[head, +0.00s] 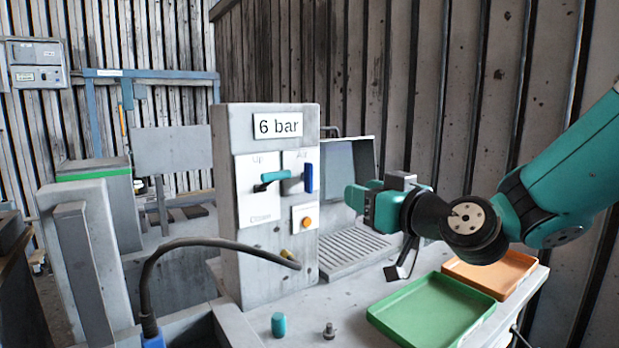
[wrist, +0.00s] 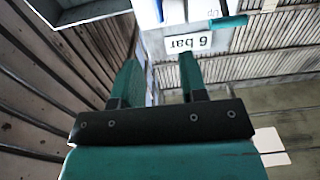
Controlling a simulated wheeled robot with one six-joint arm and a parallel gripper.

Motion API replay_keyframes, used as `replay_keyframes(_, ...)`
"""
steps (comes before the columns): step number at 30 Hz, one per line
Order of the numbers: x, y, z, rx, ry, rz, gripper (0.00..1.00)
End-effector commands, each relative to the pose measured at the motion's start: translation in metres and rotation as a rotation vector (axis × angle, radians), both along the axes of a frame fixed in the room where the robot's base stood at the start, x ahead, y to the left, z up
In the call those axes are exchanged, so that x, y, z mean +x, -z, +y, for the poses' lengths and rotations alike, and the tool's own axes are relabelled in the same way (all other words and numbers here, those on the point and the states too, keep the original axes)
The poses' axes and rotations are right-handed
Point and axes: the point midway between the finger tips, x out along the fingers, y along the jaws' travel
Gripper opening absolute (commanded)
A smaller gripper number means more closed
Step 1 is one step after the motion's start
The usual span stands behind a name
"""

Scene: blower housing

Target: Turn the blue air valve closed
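The blue air valve (head: 309,177) is a flat handle on the right plate of the grey housing's front, under a partly hidden label that seems to read "Air". The handle stands upright. My gripper (head: 355,195) is right of the housing, a little lower than the valve, and seems apart from it. In the wrist view its two teal fingers (wrist: 160,80) are spread with nothing between them. A small blue strip, seemingly the valve (wrist: 160,11), shows beyond them at the top edge.
A teal lever (head: 275,177) lies sideways left of the valve, with an orange button (head: 307,222) below. A black cable (head: 200,243) arches to the housing. Green (head: 432,309) and orange (head: 492,272) trays, a teal cylinder (head: 278,324) and a bolt (head: 328,331) are on the bench.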

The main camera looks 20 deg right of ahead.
Motion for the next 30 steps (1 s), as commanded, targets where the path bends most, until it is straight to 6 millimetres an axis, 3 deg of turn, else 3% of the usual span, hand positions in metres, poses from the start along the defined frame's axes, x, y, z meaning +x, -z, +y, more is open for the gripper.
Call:
replay_keyframes(10,0.021,-0.006,0.005,0.008,0.013,0.017,0.39)
replay_keyframes(21,0.097,-0.008,0.031,0.003,0.007,0.009,0.39)
replay_keyframes(30,0.143,-0.005,0.046,0.002,0.008,0.007,0.39)
